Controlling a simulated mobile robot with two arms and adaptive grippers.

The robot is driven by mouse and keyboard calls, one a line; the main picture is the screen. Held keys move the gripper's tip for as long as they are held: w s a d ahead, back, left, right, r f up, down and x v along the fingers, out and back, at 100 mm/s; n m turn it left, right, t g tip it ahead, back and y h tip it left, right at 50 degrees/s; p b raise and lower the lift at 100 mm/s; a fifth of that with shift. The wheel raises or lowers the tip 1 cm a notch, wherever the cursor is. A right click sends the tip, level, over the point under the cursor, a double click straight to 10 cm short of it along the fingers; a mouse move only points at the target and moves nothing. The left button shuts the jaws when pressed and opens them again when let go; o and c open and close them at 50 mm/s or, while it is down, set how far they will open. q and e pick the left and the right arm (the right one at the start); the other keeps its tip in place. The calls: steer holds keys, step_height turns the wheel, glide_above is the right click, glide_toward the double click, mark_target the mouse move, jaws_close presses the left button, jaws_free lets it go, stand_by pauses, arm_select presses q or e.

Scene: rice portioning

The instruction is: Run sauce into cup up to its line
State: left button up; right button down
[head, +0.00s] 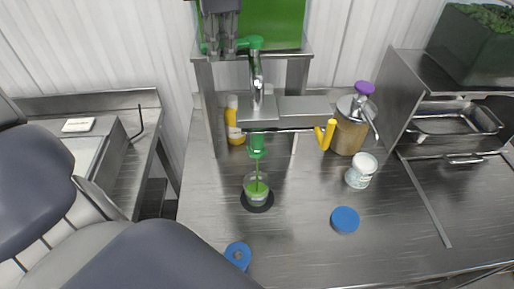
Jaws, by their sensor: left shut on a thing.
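A green sauce tank (275,22) stands on a metal stand at the back, with a tap (257,75) below it and a green lever (249,43) on top. My left gripper (220,48) is at the lever, pointing down, and is shut on it. A thin green stream runs from the green nozzle (257,146) into a clear cup (256,188). The cup stands upright on a dark round pad (259,209) and holds green sauce in its lower part. Its fill line is too small to make out. My right gripper is not in view.
A pump dispenser (348,137) with a purple knob, a white-lidded jar (360,172) and a blue disc (345,219) are to the right. A blue ring (238,254) lies at the front, by my arm. A steel tray (455,120) is far right.

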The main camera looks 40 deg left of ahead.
arm_select(q)
steer(key=shift+d+n, duration=0.1)
steer(key=shift+n, duration=0.2)
steer(key=shift+s, duration=0.1)
steer(key=m, duration=0.1)
steer(key=w+a+m, duration=0.1)
steer(key=m, duration=0.1)
steer(key=shift+a+r+t+h+p, duration=0.1)
steer(key=shift+a+t+h+p, duration=0.05)
steer(key=shift+t+h+p, duration=0.2)
steer(key=shift+o, duration=0.3)
steer(key=o, duration=0.8)
steer(key=shift+w, duration=0.1)
steer(key=shift+o, duration=0.2)
